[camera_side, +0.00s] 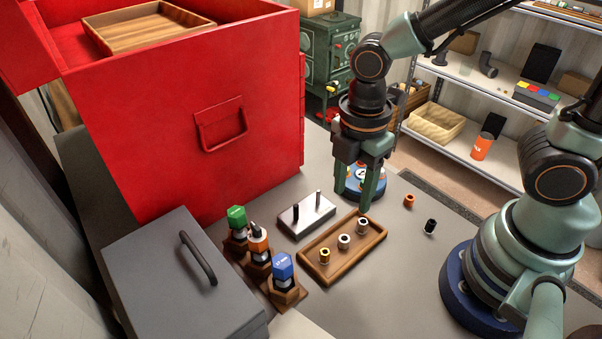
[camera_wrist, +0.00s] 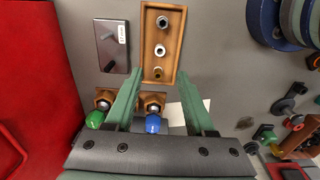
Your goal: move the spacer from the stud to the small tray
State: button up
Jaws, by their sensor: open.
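A metal block (camera_side: 298,229) carries two upright studs, a dark one (camera_side: 295,212) and a pale one (camera_side: 318,197). I cannot make out a separate spacer on either. The block also shows in the wrist view (camera_wrist: 119,58). The small wooden tray (camera_side: 330,277) lies next to it, and in the wrist view (camera_wrist: 174,8). Three spacers stand in a row in it: a brass-coloured one (camera_side: 324,258), a whitish one (camera_side: 344,242) and a silvery one (camera_side: 362,227). My gripper (camera_side: 353,201) is open and empty, near the tray's far end. Its fingers also show in the wrist view (camera_wrist: 163,78).
A grey lidded box (camera_side: 150,270) and tall red chest (camera_side: 150,100) bound the left.

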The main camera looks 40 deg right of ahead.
jog(key=w+d+r+m+t, duration=0.2)
jog(key=d+r+m, duration=0.4)
jog(key=m, duration=0.3)
jog(key=w+d+r+m+t, duration=0.2)
jog(key=d+r+m, duration=0.4)
jog(key=m, duration=0.3)
jog(key=shift+t, duration=0.8)
